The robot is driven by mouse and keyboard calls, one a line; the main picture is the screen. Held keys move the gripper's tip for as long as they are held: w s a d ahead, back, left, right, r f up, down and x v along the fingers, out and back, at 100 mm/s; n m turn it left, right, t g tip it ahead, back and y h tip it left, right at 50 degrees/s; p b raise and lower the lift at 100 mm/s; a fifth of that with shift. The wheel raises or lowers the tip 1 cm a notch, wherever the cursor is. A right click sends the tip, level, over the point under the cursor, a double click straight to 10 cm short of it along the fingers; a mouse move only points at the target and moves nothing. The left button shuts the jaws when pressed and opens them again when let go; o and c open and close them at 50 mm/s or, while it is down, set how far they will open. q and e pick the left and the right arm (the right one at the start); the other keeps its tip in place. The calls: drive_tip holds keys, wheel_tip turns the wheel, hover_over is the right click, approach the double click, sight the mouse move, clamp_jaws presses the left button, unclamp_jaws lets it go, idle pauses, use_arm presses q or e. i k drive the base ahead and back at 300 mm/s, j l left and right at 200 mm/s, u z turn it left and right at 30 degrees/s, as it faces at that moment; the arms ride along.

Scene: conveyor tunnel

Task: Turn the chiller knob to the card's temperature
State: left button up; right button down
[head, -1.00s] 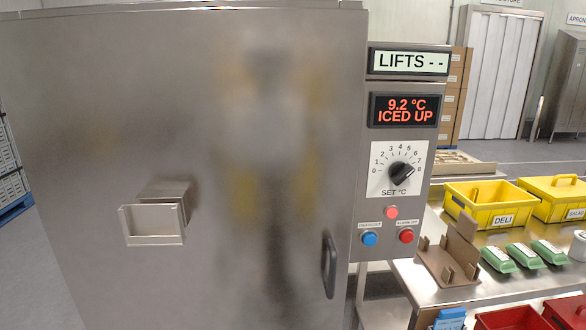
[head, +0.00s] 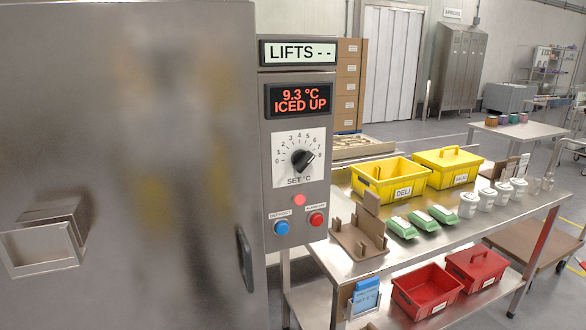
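The chiller's black knob (head: 303,161) sits on a white dial plate (head: 299,178) marked from 0 to 8 and labelled SET °C. Its pointer is turned to the upper right, towards the high numbers; the exact number is hard to tell. The display (head: 300,100) above it reads 9.3 °C and ICED UP in red. The chiller door (head: 150,120) is a large steel panel at the left. A blue card (head: 366,298) stands low by the table's front, its writing too small to read. Neither of my grippers is in view.
Below the dial are a red lamp (head: 299,200), a blue button (head: 282,228) and a red button (head: 317,219). A steel table (head: 345,262) to the right holds yellow crates (head: 388,184), green packs (head: 402,228) and white cups (head: 468,206). Red crates (head: 427,290) sit below.

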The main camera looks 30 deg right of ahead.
sight(300, 159)
drive_tip(key=z, duration=1.5)
